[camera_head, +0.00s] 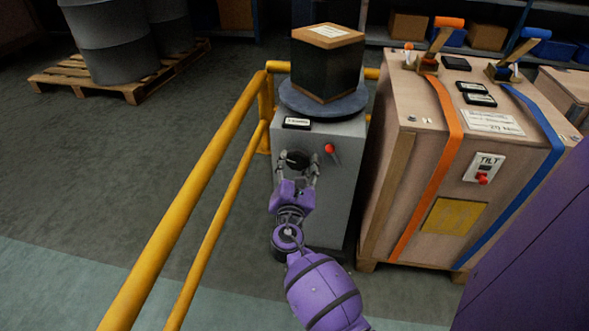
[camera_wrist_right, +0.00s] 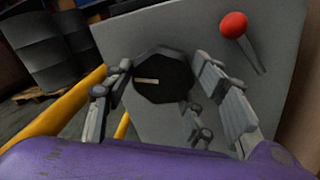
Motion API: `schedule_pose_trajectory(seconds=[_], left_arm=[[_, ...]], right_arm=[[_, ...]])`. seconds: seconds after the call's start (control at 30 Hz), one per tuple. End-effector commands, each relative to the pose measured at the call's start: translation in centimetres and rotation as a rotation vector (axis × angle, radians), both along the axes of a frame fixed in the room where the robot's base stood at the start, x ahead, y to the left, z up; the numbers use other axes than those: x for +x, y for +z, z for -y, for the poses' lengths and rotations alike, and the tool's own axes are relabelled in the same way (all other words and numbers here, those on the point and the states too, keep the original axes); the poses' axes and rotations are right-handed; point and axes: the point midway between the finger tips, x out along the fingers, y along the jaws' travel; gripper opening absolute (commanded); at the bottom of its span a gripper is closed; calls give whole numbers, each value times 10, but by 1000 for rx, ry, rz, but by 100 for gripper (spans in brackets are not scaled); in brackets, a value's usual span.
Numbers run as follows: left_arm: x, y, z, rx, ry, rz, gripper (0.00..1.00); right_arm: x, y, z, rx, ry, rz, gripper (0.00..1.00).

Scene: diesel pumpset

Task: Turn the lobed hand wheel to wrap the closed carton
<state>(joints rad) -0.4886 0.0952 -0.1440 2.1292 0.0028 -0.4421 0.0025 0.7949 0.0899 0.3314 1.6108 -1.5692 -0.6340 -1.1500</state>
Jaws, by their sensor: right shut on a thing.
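The black lobed hand wheel (camera_head: 297,159) is on the front of a grey machine cabinet (camera_head: 333,200). My right gripper (camera_head: 298,166) is shut on the wheel, with a finger on each side of it. In the right wrist view the wheel (camera_wrist_right: 162,78) sits between the fingers and shows a pale mark. The closed carton (camera_head: 327,62) stands on the round dark turntable (camera_head: 290,101) on top of the cabinet. Its sides look dark and its top is bare cardboard with a label. My left gripper is out of view.
A red-knobbed lever (camera_head: 329,148) is just right of the wheel. Yellow railings (camera_head: 200,180) run along the left side. A large wooden crate (camera_head: 400,150) with orange and blue straps stands close on the right. Drums on a pallet (camera_head: 140,80) stand at the back left.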

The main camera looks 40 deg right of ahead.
Motion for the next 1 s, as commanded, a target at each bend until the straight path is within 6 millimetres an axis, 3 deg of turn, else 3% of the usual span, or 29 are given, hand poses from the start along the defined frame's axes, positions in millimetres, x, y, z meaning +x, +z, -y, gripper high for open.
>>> schedule_pose_trajectory(seconds=[0.4,1.0], left_arm=[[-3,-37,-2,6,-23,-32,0],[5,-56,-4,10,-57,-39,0]], right_arm=[[2,-3,-3,258,7,288,25],[2,1,-3,458,9,517,25]])
